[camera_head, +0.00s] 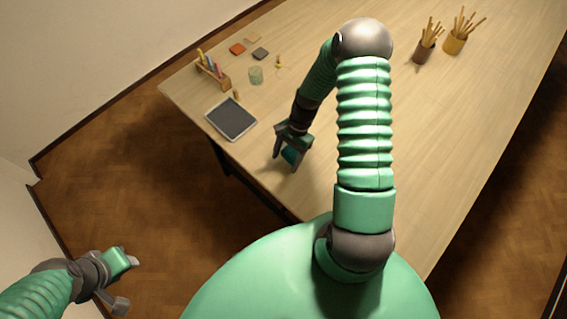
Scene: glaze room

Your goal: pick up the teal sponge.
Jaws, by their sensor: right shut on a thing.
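The teal sponge (291,156) is between the fingers of my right gripper (287,157), over the near left part of the wooden table (410,120). The gripper is shut on it and hides part of it. I cannot tell whether the sponge touches the tabletop. My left gripper (128,281) is at the lower left, off the table and above the floor. Its fingers are spread apart with nothing between them.
A dark tablet-like panel with a pale frame (232,119) lies left of my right gripper. A wooden rack with coloured sticks (212,70), a greenish glass (256,75) and small tiles (237,48) are behind it. Two pots of brushes (455,43) (424,51) stand far right.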

